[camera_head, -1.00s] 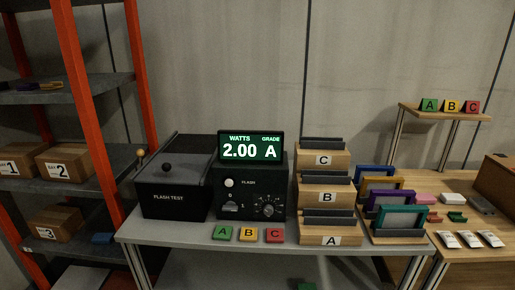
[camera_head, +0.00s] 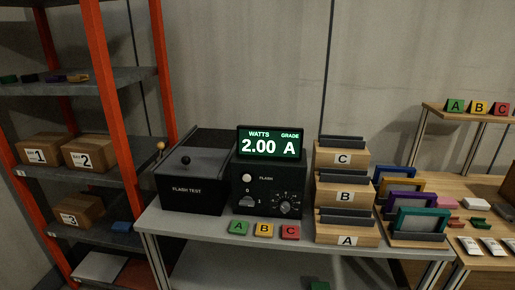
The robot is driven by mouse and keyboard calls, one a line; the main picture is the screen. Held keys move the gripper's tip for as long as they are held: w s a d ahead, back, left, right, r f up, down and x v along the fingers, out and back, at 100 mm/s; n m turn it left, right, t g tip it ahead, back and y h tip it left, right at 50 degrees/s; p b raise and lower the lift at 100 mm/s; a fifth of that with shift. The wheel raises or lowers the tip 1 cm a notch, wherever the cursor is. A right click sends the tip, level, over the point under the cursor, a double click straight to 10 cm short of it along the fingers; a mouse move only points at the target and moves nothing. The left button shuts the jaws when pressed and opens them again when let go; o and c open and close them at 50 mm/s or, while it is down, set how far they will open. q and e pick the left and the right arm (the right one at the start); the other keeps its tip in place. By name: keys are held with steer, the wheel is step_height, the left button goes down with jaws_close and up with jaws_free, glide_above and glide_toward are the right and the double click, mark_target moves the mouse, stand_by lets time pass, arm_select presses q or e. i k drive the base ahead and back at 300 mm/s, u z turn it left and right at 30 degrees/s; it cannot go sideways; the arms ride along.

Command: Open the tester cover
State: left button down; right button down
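The tester is a black box marked FLASH TEST (camera_head: 188,194) at the left of the grey table. Its dark cover (camera_head: 200,162) is down, with a black round knob (camera_head: 186,160) on top. A lever with a tan ball (camera_head: 161,146) stands at the box's left side. Beside it on the right is the black control unit (camera_head: 268,185). Its screen (camera_head: 272,144) reads WATTS 2.00, GRADE A. Neither of my grippers is in view.
Green A (camera_head: 238,227), yellow B (camera_head: 264,230) and red C (camera_head: 290,232) tags lie at the table's front. Wooden racks (camera_head: 345,240) and framed panels (camera_head: 420,220) stand to the right. A shelf (camera_head: 90,75) with boxes (camera_head: 90,153) is at the left.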

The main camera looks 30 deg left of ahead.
mark_target(185, 161)
steer(key=u, duration=1.35)
